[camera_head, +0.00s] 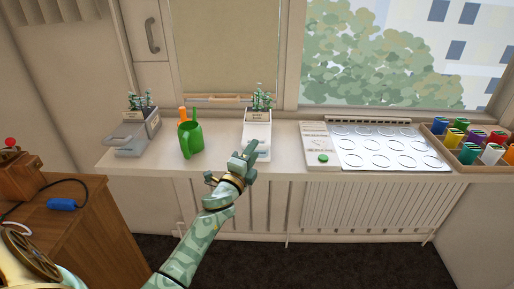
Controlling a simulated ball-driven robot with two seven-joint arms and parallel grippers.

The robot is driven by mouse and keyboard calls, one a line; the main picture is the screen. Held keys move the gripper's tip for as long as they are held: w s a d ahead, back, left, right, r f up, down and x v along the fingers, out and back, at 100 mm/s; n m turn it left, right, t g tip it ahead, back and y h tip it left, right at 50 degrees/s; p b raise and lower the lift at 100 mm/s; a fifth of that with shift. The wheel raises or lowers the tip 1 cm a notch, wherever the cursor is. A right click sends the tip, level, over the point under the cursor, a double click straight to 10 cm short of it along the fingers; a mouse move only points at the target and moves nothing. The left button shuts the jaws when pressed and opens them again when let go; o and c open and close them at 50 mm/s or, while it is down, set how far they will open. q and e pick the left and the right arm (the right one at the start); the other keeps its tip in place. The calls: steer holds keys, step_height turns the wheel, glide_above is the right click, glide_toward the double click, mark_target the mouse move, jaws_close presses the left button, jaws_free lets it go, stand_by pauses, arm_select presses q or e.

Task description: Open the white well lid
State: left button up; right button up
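The white planter (257,117) stands on the counter below the blind, with a small leafy plant and a label at its back. Its white well lid (258,132) is the pale top in front of the plant and looks closed. My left gripper (249,154) is at the planter's front edge, overlapping its lower front in the picture. I cannot tell whether it touches the lid or handle, and its finger gap is not clear. My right gripper is not in view.
A panel with a green button (323,158), a tray of round outlines (385,150) and a box of coloured cans (480,139) lie to the right. A wooden cabinet (85,232) is at lower left.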

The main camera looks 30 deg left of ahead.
mark_target(257, 136)
arm_select(q)
steer(key=shift+x, duration=1.55)
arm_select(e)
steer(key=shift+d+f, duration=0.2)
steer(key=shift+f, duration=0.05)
